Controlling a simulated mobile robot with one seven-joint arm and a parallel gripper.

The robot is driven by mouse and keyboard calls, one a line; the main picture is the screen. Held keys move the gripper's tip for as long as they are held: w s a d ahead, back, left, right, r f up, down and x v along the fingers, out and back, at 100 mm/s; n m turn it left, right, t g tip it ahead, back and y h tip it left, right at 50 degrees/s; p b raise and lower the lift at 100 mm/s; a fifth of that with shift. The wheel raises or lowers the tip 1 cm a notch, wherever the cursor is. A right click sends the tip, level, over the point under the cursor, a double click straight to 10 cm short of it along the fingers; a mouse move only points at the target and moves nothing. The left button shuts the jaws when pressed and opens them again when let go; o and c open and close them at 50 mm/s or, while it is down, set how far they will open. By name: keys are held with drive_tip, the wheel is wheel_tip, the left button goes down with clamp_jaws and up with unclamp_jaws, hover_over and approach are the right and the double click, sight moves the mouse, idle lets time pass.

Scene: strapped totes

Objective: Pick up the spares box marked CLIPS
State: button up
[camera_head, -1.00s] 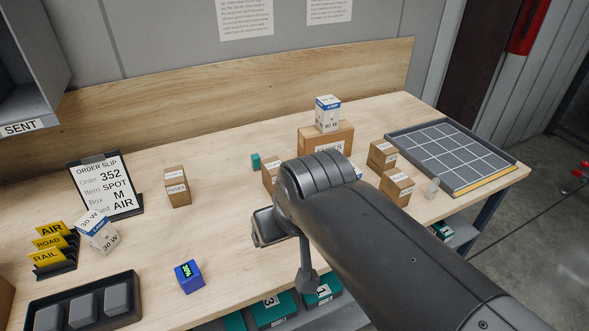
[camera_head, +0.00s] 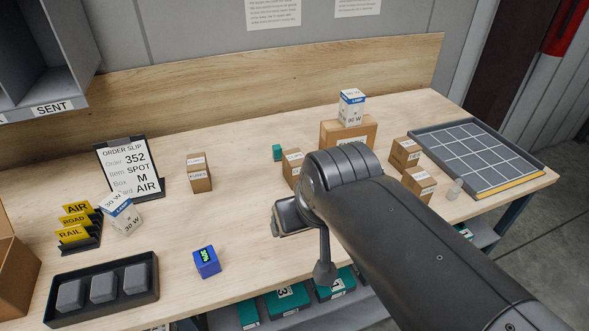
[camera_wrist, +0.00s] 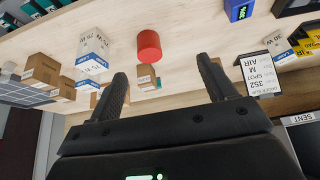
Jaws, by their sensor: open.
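Several small brown cardboard boxes with white labels stand on the bench. In the head view, one small box (camera_head: 199,173) is left of centre, another small box (camera_head: 292,168) is partly behind my arm, and an upper right box (camera_head: 405,152) and a lower right box (camera_head: 419,184) stand close together. Their labels are too small to read, so I cannot tell which is marked CLIPS. In the wrist view, my gripper (camera_wrist: 162,70) is open and empty, with a small brown box (camera_wrist: 147,76) beyond and between its fingers. The head view hides the fingers behind my arm.
A red cylinder (camera_wrist: 149,46) stands near that box. A lamp box (camera_head: 351,107) sits on a larger carton (camera_head: 334,133). A gridded tray (camera_head: 534,182) is at right. A slip stand (camera_head: 130,169), black tray (camera_head: 103,310) and blue device (camera_head: 206,262) are at left.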

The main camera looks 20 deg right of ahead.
drive_tip(key=g, duration=0.1)
approach(296, 158)
drive_tip(key=shift+w+d+f, duration=0.1)
drive_tip(key=shift+w+f, duration=0.6)
drive_tip(key=shift+w, duration=0.25)
drive_tip(key=x, duration=0.5)
drive_tip(key=shift+w+d+f, duration=0.1)
drive_tip(key=shift+f, duration=0.1)
drive_tip(key=x, duration=0.2)
drive_tip(key=s+x, duration=0.1)
drive_tip(key=x, duration=0.1)
drive_tip(key=shift+w+a+f, duration=0.15)
drive_tip(key=shift+a+f, duration=0.05)
drive_tip(key=shift+f, duration=0.35)
drive_tip(key=shift+w+f, duration=0.2)
drive_tip(key=shift+f, duration=0.25)
drive_tip(key=shift+c, duration=0.4)
